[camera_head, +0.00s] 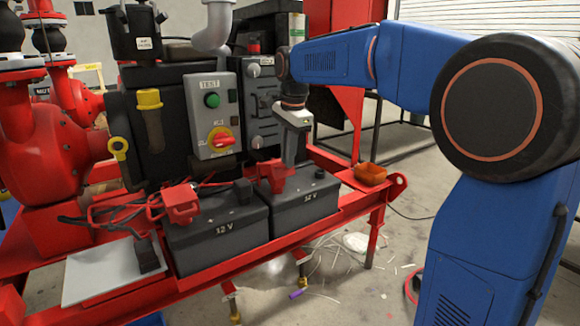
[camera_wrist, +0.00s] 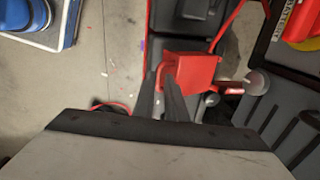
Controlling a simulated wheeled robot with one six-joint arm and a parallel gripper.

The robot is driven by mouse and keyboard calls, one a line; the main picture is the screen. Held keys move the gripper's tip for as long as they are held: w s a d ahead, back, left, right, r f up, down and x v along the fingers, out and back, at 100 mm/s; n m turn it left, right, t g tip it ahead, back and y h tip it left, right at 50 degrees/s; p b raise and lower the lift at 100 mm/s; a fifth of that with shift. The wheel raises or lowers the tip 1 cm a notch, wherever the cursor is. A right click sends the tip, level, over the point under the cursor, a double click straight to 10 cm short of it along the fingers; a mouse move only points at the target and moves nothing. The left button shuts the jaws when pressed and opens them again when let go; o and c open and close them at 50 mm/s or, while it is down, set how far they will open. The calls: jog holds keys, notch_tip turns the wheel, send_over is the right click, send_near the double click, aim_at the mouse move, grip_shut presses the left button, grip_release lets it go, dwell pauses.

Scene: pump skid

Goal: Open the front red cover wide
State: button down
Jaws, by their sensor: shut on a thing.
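A red cover (camera_head: 275,179) sits on top of the right-hand 12 V battery (camera_head: 305,200). My gripper (camera_head: 291,164) points down at it from above, and its fingers partly hide it. In the wrist view the red cover (camera_wrist: 196,72) lies at the tips of my dark gripper fingers (camera_wrist: 163,78), which are shut on its edge. How far the cover is swung up is hard to tell. A second red cover (camera_head: 181,203) with red cables stands on the left-hand 12 V battery (camera_head: 215,232).
A grey control box (camera_head: 211,113) with a green button and a red-yellow switch stands behind the batteries. An orange tray (camera_head: 370,174) sits on the red frame (camera_head: 335,215) to the right. A grey plate (camera_head: 105,270) lies at left. Debris litters the floor.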

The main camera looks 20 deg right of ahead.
jog(key=w+a+r, duration=0.3)
jog(key=w+r, duration=0.3)
jog(key=w, duration=0.5)
jog(key=shift+w+a+r, duration=0.15)
jog(key=shift+a+r, duration=0.05)
jog(key=shift+a, duration=0.15)
dwell(0.4)
jog(key=c, duration=2.2)
grip_release()
jog(key=shift+o, duration=0.2)
notch_tip(320, 180, up, 18)
jog(key=s, duration=0.2)
jog(key=shift+s+d, duration=0.4)
jog(key=shift+f, duration=0.1)
